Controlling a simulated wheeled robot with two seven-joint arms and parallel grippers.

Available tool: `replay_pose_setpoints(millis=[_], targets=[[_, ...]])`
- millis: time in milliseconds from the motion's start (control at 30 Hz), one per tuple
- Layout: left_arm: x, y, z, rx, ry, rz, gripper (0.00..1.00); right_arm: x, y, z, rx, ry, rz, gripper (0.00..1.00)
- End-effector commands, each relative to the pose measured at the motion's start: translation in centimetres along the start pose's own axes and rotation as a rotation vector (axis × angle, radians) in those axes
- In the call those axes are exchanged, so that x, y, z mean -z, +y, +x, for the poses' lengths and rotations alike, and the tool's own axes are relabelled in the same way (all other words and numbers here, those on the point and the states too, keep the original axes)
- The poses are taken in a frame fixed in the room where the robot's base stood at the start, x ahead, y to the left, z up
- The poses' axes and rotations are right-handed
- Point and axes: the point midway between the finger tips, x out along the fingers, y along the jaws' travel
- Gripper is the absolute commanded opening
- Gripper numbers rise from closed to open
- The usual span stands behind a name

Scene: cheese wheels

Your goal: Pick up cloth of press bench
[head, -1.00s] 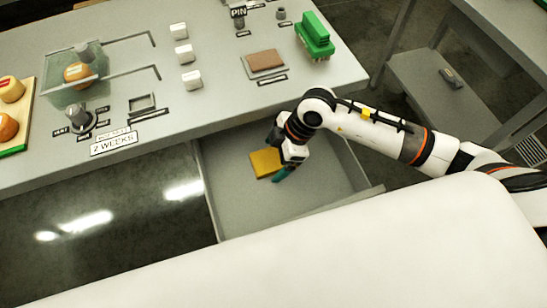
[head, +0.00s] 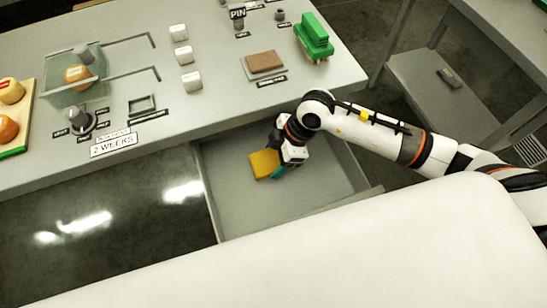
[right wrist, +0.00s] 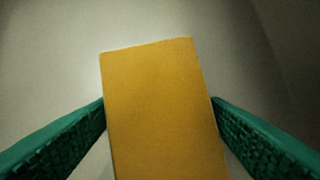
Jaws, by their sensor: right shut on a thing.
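The cloth is a flat yellow-orange rectangle (head: 263,163) at my right gripper in the open drawer (head: 240,215) under the bench. In the right wrist view the cloth (right wrist: 160,105) stands between the two green fingers of my right gripper (right wrist: 160,125), which touch it on both sides. The right gripper (head: 279,172) is shut on the cloth, inside the drawer area. Whether the cloth is clear of the drawer floor is hard to tell. My left gripper is out of view.
The bench top (head: 215,100) above the drawer carries a green brush-like block (head: 314,36), a brown pad (head: 264,61), white blocks (head: 186,55) and a clear box (head: 75,75). The drawer walls surround the gripper. A grey side table (head: 430,85) stands at right.

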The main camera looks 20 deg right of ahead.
Motion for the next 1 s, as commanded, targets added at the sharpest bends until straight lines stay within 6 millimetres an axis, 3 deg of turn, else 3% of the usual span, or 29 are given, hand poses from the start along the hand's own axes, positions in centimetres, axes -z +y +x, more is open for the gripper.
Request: replay_pose_setpoints(millis=[200, 367, 1000], targets=[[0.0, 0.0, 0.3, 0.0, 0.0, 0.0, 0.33, -0.1, 0.0, -0.3, 0.001, 0.0, -0.002, 0.46], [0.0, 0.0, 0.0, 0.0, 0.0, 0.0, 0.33, -0.9, -0.1, -1.9, 0.002, -0.001, -0.002, 0.46], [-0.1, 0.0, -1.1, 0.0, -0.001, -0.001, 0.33, -6.4, -0.1, -14.2, 0.004, -0.002, -0.004, 0.46]])
